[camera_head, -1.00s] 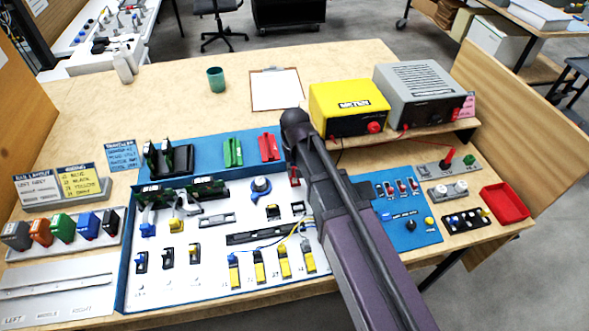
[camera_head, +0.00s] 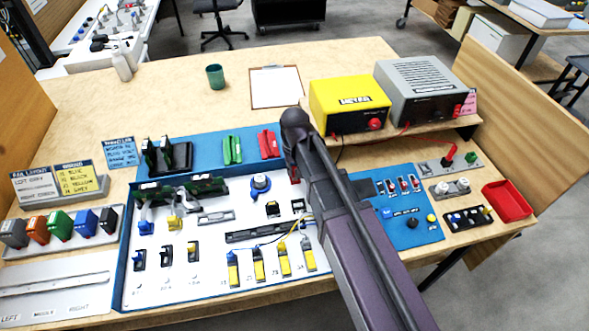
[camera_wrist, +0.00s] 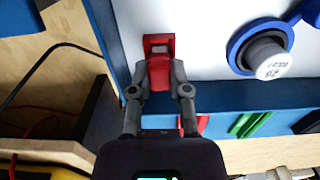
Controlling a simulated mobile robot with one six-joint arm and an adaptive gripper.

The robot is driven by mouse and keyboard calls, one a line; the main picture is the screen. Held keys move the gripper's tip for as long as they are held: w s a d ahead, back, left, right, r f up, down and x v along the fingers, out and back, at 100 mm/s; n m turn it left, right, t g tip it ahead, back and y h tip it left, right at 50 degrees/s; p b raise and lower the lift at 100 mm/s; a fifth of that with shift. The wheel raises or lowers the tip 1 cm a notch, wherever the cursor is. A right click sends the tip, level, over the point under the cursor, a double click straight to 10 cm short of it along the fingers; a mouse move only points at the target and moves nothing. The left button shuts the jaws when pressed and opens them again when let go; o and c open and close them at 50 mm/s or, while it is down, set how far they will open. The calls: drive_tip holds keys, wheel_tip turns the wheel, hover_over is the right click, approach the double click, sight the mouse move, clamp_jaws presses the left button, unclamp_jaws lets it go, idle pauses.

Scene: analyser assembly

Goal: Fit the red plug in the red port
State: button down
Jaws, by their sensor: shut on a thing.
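The wrist view shows a red block (camera_wrist: 160,72), which I take to be the red plug, between the two grey fingers of my gripper (camera_wrist: 161,88). My gripper is shut on it at the white panel's blue-edged border. A red part with a dark recess (camera_wrist: 157,45) shows at the block's far end. I cannot tell whether this is the red port or part of the plug, nor whether the plug is seated. In the head view my arm covers most of this spot, and only a little red (camera_head: 294,173) shows beside it.
A blue-ringed knob (camera_wrist: 268,55) stands on the panel near my gripper. Red (camera_head: 268,144) and green (camera_head: 232,150) parts lie on the blue strip behind. The yellow meter (camera_head: 348,102) and grey box (camera_head: 424,88) stand on a raised shelf at back right.

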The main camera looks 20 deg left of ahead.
drive_tip(key=shift+f+b, duration=0.4)
idle(0.6)
drive_tip(key=c, duration=0.5)
unclamp_jaws()
drive_tip(key=o, duration=0.3)
drive_tip(key=shift+r, duration=0.15)
drive_tip(key=shift+r+p, duration=3.4)
drive_tip(key=shift+p, duration=0.15)
